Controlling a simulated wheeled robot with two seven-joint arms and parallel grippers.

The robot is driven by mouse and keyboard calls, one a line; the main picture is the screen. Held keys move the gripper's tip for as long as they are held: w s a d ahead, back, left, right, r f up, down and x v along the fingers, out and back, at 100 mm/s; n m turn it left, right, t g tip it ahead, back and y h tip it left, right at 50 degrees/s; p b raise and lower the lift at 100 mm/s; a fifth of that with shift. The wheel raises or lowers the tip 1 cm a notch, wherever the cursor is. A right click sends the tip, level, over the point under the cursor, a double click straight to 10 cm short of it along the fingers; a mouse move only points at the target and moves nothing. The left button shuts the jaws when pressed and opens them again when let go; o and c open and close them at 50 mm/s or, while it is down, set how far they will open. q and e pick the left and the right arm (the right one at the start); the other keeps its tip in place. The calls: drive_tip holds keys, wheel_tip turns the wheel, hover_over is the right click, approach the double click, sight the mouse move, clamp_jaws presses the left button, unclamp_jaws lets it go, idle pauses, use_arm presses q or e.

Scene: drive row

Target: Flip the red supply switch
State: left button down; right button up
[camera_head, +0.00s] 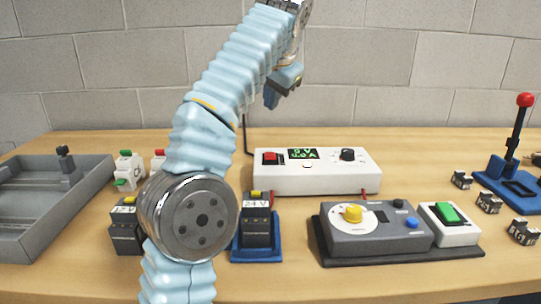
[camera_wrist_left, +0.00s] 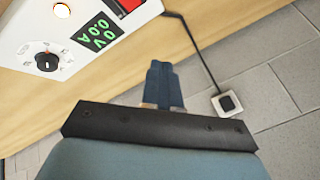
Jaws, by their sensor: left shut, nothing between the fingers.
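The red supply switch (camera_head: 270,158) is on the left of the top of a white power supply (camera_head: 318,184), beside a green display (camera_head: 303,153) and a black knob (camera_head: 348,155). My left gripper (camera_head: 271,97) is above and behind the supply, apart from the switch. Its blue fingers (camera_wrist_left: 163,72) are shut together with nothing between them. My right gripper is not in view.
My left arm crosses the head view and hides part of the table. A grey tray (camera_head: 99,172) stands at the left. A 24V block (camera_head: 257,220) sits in a blue holder. A grey dial box (camera_head: 376,236) and a green rocker switch (camera_head: 446,213) stand at the front right.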

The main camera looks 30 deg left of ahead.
use_arm(q)
hover_over(272, 156)
drive_tip(key=f, duration=0.4)
drive_tip(key=shift+w+a+f, duration=0.3)
drive_tip(key=shift+w+f, duration=0.1)
drive_tip(key=f+b, duration=0.1)
drive_tip(key=f, duration=0.1)
drive_tip(key=shift+s+d+f+b, duration=0.1)
drive_tip(key=shift+s+f+b, duration=0.1)
drive_tip(key=shift+f+b, duration=0.15)
drive_tip(key=shift+d+f+b, duration=0.1)
drive_tip(key=shift+f+b, duration=0.3)
drive_tip(key=shift+f, duration=0.05)
drive_tip(key=shift+s+f, duration=0.1)
idle(0.9)
drive_tip(key=shift+f, duration=0.3)
drive_tip(key=shift+s+d+f+b, duration=0.1)
drive_tip(key=shift+f+b, duration=0.2)
drive_tip(key=shift+b, duration=0.2)
drive_tip(key=shift+r, duration=0.1)
idle(0.5)
drive_tip(key=shift+r+p, duration=0.7)
drive_tip(key=shift+p, duration=0.3)
